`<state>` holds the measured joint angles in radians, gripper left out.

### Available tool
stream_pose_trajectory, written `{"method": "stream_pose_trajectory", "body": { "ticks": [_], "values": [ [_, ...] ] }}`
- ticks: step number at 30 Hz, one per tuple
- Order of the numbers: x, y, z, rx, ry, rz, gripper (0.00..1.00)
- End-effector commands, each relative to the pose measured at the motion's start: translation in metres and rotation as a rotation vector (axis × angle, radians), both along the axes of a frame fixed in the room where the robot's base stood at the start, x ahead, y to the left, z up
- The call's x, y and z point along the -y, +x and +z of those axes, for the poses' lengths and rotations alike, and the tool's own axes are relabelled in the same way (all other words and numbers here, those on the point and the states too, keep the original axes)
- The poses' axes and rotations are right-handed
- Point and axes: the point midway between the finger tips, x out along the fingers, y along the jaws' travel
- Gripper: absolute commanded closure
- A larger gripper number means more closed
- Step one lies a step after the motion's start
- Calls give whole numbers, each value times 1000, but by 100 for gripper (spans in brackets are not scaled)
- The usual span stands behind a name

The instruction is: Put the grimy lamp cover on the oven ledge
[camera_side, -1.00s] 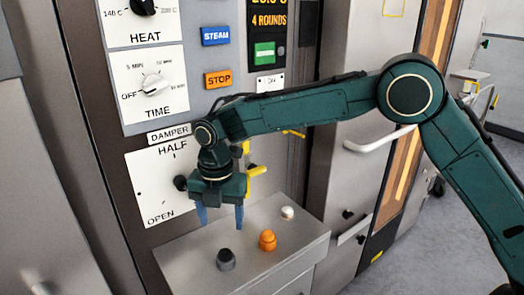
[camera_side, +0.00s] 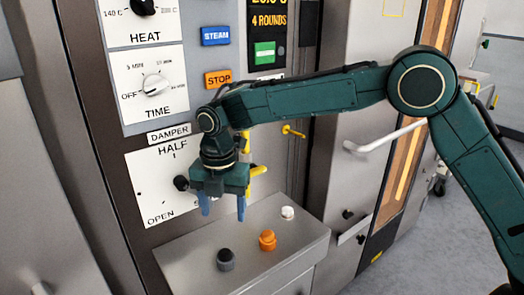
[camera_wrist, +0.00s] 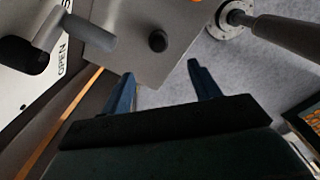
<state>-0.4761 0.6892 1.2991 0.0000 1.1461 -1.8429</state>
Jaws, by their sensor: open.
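My gripper (camera_side: 223,215) is open and empty, pointing down above the left part of the grey oven ledge (camera_side: 190,262). Its two blue fingers also show in the wrist view (camera_wrist: 161,69). A dark grey, rounded piece (camera_side: 226,260) stands upright on the ledge below and apart from the fingers; a dark round top (camera_wrist: 157,41) shows in the wrist view. An orange piece (camera_side: 267,240) and a small white piece (camera_side: 287,213) stand farther right on the ledge. I cannot tell which thing, if any, is the grimy lamp cover.
The oven's control panel, with the TIME dial (camera_side: 154,85) and damper plate (camera_side: 150,190), rises behind the ledge. A yellow handle (camera_side: 292,131) and a pale door handle (camera_side: 383,141) stick out to the right. Grey floor (camera_side: 400,250) is open at the right.

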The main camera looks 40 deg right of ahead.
Motion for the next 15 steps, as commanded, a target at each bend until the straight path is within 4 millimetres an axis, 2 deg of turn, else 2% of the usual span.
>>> {"method": "stream_pose_trajectory", "body": {
  "ticks": [8,15],
  "values": [
    [38,-15,45,45,29,-233,38],
    [86,-45,91,96,74,-545,38]
  ]
}}
